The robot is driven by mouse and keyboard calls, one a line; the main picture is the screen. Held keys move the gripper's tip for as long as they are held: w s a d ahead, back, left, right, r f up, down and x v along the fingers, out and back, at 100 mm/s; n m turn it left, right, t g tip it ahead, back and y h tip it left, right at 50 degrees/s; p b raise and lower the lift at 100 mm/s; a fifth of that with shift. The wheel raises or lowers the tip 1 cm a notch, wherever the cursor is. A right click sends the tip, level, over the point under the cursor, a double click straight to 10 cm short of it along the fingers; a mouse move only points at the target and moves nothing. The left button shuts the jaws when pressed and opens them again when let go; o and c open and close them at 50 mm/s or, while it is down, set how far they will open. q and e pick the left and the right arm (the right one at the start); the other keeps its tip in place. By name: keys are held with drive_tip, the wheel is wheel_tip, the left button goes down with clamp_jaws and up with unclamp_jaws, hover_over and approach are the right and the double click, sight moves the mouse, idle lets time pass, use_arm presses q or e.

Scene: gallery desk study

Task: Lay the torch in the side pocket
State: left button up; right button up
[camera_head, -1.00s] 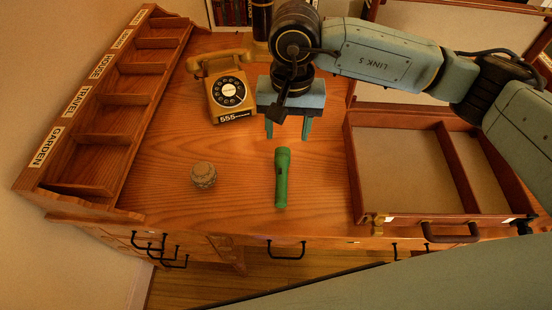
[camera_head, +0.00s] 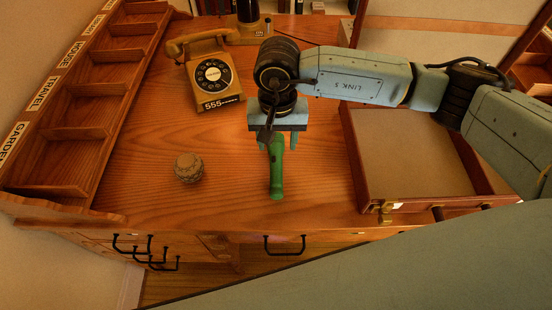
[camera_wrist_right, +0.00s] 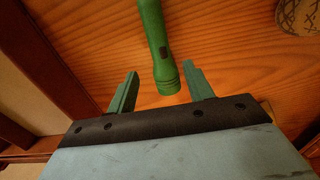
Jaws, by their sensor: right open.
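The green torch (camera_head: 276,175) lies on the desk, pointing roughly away from me, its wider head at the far end. My right gripper (camera_head: 277,146) is open over that far end. In the right wrist view the torch (camera_wrist_right: 155,30) has its head between the two spread fingers of the gripper (camera_wrist_right: 162,78), with gaps on both sides. The open case (camera_head: 405,160) stands to the right, with a divider (camera_head: 461,152) setting off a narrow side pocket on its right. My right arm hides part of that pocket. My left gripper is not in view.
A patterned round pot (camera_head: 189,168) stands left of the torch and a rotary telephone (camera_head: 212,78) behind it. A labelled wooden rack (camera_head: 90,130) runs along the left. The desk between pot and torch is clear.

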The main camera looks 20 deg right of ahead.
sight(276, 157)
wheel_tip(276, 157, down, 5)
drive_tip(key=shift+s+a+f, duration=0.1)
drive_tip(key=shift+a+f, duration=0.05)
clamp_jaws()
idle(0.4)
